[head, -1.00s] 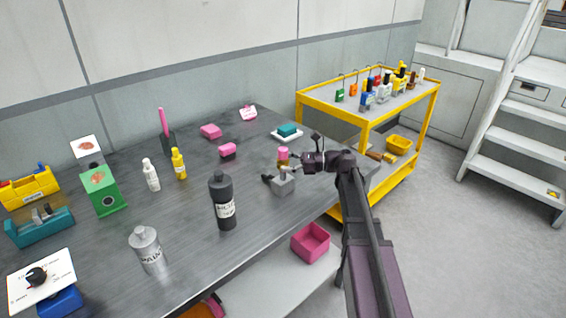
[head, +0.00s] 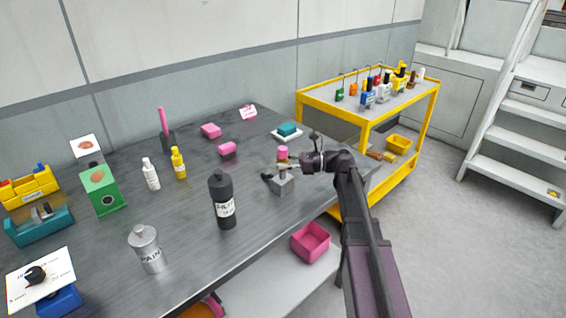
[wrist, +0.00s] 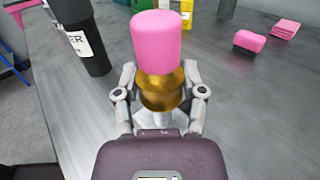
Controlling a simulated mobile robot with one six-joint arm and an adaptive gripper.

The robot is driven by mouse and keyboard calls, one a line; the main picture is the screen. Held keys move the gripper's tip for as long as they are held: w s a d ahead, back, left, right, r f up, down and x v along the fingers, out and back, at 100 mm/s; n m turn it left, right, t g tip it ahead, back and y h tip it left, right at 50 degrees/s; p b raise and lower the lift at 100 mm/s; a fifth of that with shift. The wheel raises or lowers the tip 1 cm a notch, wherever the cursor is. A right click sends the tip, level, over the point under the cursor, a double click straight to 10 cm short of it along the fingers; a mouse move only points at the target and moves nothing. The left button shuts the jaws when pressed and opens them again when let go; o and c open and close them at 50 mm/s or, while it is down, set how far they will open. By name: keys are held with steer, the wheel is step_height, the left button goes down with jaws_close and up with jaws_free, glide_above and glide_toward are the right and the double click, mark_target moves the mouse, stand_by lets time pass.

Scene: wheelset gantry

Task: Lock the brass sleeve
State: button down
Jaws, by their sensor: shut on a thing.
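The brass sleeve (wrist: 162,90) shows in the wrist view as a flared gold collar under a pink cylindrical top (wrist: 156,40). My gripper (wrist: 160,97) is shut on the brass sleeve, one finger on each side. In the head view my gripper (head: 298,165) reaches in from the right. The lower part of the sleeve is hidden by my gripper, so I cannot tell how it sits in the base.
A black bottle (head: 222,200) stands left of the base. A teal block on a white tray (head: 287,136) and a pink block (head: 228,150) lie behind. A yellow cart (head: 370,115) with several locks is at the right. A pink bin (head: 311,242) sits below the table edge.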

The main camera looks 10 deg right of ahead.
steer(key=shift+f+b, duration=0.6)
steer(key=shift+f, duration=0.3)
steer(key=shift+s, duration=0.1)
steer(key=shift+c, duration=0.8)
jaws_free()
steer(key=shift+s+d, duration=0.15)
steer(key=shift+d, duration=1.85)
steer(key=shift+s+d, duration=0.2)
steer(key=shift+d, duration=1.8)
steer(key=shift+s+d, duration=0.15)
steer(key=shift+d, duration=1.85)
